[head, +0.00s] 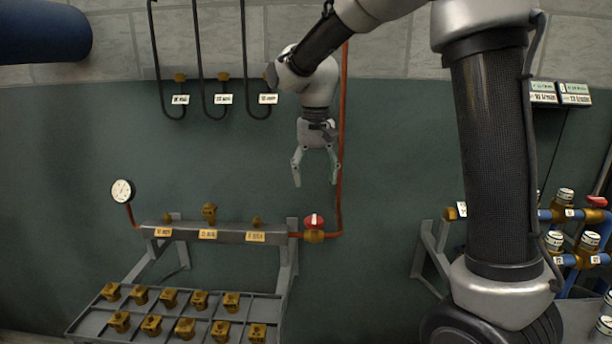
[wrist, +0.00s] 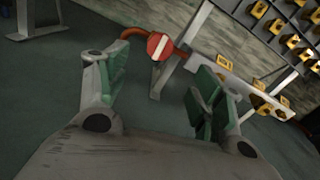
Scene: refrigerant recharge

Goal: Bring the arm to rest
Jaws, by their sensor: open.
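My gripper (head: 316,172) hangs from my arm in the middle of the head view, fingers pointing down. Its two fingers are spread apart with nothing between them. In the wrist view the open fingers of my gripper (wrist: 160,98) show green pads. The red valve handle also shows there (wrist: 159,46), beyond the fingers.
A grey manifold rail (head: 270,237) carries brass fittings and a round gauge (head: 122,190). Below it a tray (head: 78,325) holds several brass blocks. Black hoses (head: 204,60) hang on the wall, and a red pipe (head: 342,120) runs just behind my gripper. Blue piping (head: 590,217) stands right.

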